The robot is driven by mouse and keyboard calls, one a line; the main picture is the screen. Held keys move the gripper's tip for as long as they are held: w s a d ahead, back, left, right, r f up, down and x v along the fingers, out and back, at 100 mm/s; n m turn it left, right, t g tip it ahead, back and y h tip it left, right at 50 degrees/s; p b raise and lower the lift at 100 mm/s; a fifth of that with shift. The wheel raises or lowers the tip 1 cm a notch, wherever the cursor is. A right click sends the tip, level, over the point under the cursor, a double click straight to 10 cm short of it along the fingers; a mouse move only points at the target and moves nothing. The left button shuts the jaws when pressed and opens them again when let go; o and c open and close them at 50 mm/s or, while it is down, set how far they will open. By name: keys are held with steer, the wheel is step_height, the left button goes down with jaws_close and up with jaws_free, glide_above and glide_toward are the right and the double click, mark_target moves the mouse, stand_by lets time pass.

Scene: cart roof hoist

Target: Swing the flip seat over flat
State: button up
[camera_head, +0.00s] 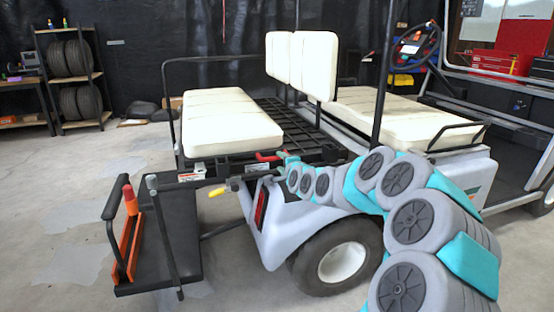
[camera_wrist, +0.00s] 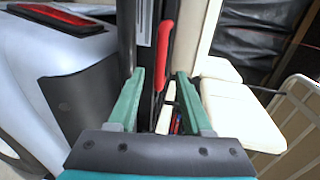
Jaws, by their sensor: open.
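The rear flip seat has a long cream cushion (camera_head: 225,118) lying face up at the back of the cart, on the left of a black slatted deck (camera_head: 300,125). A red handle (camera_head: 268,156) shows at the near end of the seat frame. In the wrist view the red handle (camera_wrist: 166,45) appears upright between the lines of my fingers. My gripper (camera_wrist: 160,80) is open, with green fingers either side of a gap and nothing clearly held. In the head view its tip is just right of the red handle; contact cannot be told.
Cream backrests (camera_head: 313,65) stand between rear deck and front seat (camera_head: 400,115). A black footboard (camera_head: 160,245) with an orange bracket (camera_head: 127,235) juts out at the rear left. A yellow-tipped lever (camera_head: 217,192) sits below the seat. Floor at left is clear before a tyre rack (camera_head: 72,80).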

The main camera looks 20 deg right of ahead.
mark_target(276, 158)
steer(key=shift+p+x, duration=0.3)
steer(key=shift+x, duration=2.1)
steer(key=shift+c, duration=0.3)
jaws_close()
